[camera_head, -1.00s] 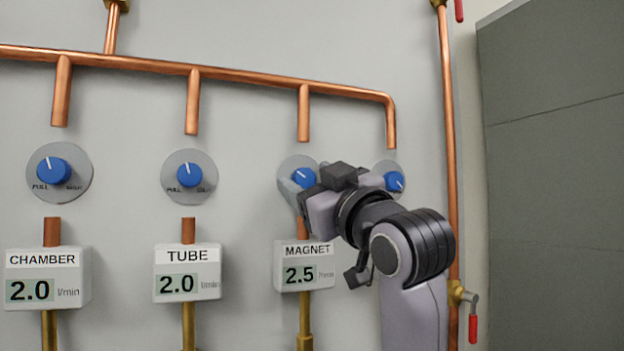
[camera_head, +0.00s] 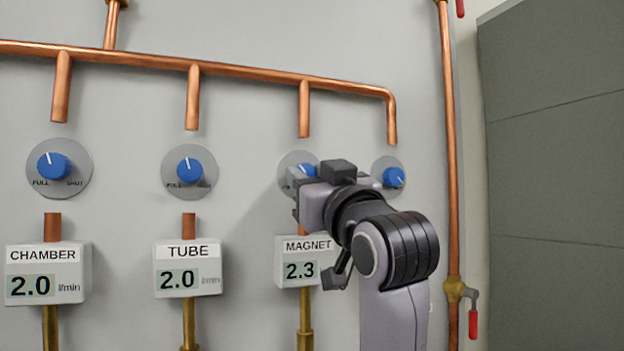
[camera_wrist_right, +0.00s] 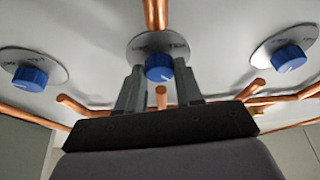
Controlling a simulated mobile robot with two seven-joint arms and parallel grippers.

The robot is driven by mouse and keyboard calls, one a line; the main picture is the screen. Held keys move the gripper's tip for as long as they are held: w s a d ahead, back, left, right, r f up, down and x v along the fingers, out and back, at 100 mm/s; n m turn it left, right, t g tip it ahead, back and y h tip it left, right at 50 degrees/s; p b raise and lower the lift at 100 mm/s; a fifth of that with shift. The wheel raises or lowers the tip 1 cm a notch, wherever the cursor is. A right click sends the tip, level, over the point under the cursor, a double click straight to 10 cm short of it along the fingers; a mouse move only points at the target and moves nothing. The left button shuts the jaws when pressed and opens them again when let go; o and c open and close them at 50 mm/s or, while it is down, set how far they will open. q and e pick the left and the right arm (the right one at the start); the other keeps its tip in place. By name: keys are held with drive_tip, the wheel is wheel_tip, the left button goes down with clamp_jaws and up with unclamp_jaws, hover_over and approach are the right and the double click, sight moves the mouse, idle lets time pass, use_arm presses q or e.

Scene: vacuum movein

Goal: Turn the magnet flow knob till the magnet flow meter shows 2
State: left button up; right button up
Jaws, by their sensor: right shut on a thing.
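The blue magnet flow knob (camera_head: 307,170) sits on a round grey plate above the magnet flow meter (camera_head: 292,272), which reads 2.3. My right gripper (camera_head: 296,180) is at this knob and partly covers it from below and the right. In the right wrist view the magnet knob (camera_wrist_right: 159,68) lies between the two grey fingers of my right gripper (camera_wrist_right: 158,82), which is shut on it. My right arm covers the right part of the meter. My left gripper is not in view.
The chamber knob (camera_head: 54,167) and tube knob (camera_head: 190,170) are to the left, above meters (camera_head: 45,272) and (camera_head: 188,270) reading 2.0. Another blue knob (camera_head: 393,177) is close to my right wrist. Copper pipes (camera_head: 200,70) run above; a red-handled valve (camera_head: 472,320) is lower right.

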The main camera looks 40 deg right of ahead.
drive_tip(key=shift+a+m+g+h, duration=0.1)
drive_tip(key=shift+m+g+h, duration=0.1)
drive_tip(key=shift+m+h, duration=1.05)
drive_tip(key=shift+a+m+g+h, duration=0.15)
drive_tip(key=shift+m+h, duration=0.3)
drive_tip(key=shift+m, duration=1.6)
drive_tip(key=shift+d, duration=0.1)
drive_tip(key=o, duration=1)
drive_tip(key=shift+o, duration=0.2)
drive_tip(key=b+v, duration=0.2)
drive_tip(key=v, duration=0.5)
